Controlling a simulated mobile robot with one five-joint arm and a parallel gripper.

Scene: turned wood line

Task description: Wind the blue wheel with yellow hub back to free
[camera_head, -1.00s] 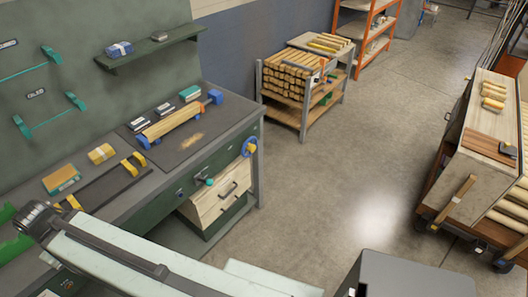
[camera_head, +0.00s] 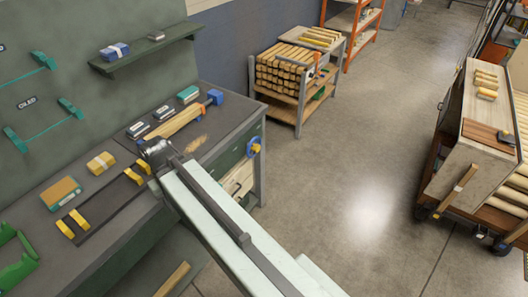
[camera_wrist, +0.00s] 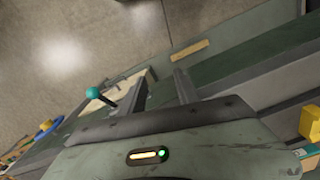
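The blue wheel with yellow hub (camera_head: 253,149) is on the front of the green bench near its right end. It also shows at the left of the wrist view, with the blue rim (camera_wrist: 43,131) partly visible. My arm reaches over the bench front, left of the wheel in the head view. My gripper (camera_wrist: 165,74) shows two dark fingers apart, with nothing between them, and it is clear of the wheel. A teal-knobbed lever (camera_wrist: 93,93) is just left of the fingers in the wrist view; my arm hides it in the head view.
The bench top (camera_head: 225,125) holds a wooden spindle between blue supports (camera_head: 185,122) and several small blocks. A pale drawer (camera_head: 238,180) sits under the bench, partly hidden by my arm. A cart of wood (camera_head: 285,77) stands behind.

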